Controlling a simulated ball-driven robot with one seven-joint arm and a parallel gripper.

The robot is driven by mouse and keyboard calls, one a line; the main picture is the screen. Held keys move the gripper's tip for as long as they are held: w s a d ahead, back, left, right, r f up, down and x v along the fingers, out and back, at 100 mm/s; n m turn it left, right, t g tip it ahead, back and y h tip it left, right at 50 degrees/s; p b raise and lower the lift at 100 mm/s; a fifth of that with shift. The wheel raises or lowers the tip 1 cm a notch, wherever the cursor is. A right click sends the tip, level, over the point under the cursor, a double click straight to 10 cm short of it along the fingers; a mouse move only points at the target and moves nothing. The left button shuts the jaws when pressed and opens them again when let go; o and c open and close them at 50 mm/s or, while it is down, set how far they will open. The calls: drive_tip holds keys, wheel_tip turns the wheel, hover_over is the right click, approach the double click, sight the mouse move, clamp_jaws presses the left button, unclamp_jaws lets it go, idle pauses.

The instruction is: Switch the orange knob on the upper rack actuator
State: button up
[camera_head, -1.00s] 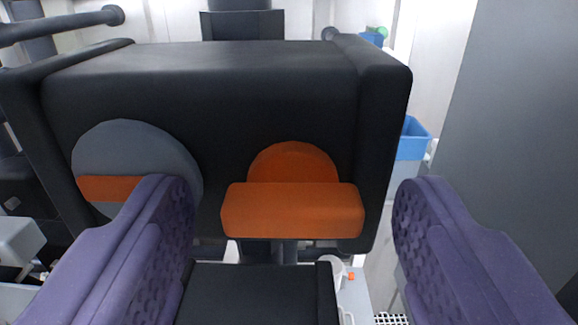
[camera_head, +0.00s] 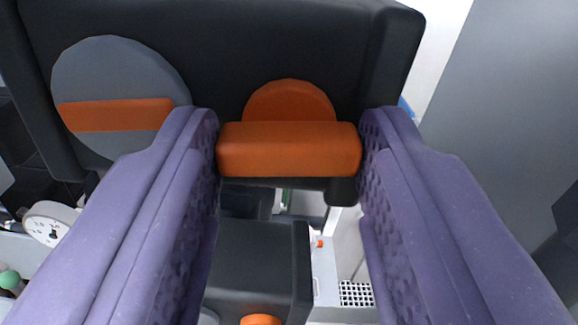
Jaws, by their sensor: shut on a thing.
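The orange knob (camera_head: 288,150) is a horizontal bar in front of a round orange base on the front of the black upper actuator (camera_head: 225,50). The bar lies level. My gripper (camera_head: 289,140) has one purple finger at each end of the bar, and the fingers are shut on it. The finger pads cover the bar's two ends. To the left on the same black box is a grey disc (camera_head: 115,75) with an orange stripe, partly hidden by my left finger.
A second black box (camera_head: 255,265) sits below, with part of an orange piece (camera_head: 260,319) at the bottom edge. A grey panel (camera_head: 510,120) stands close on the right. A white grid (camera_head: 356,293) lies lower right.

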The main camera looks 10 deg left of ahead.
drive_tip(key=n, duration=0.7)
drive_tip(key=shift+f+b, duration=0.1)
drive_tip(key=shift+b, duration=0.3)
drive_tip(key=n+b, duration=0.1)
drive_tip(key=n, duration=0.2)
drive_tip(key=shift+n, duration=0.3)
drive_tip(key=shift+n+b, duration=0.6)
drive_tip(key=shift+n, duration=1.3)
drive_tip(key=o, duration=1.1)
drive_tip(key=shift+c, duration=0.2)
drive_tip(key=shift+s, duration=0.1)
drive_tip(key=v, duration=0.7)
drive_tip(key=shift+s, duration=0.3)
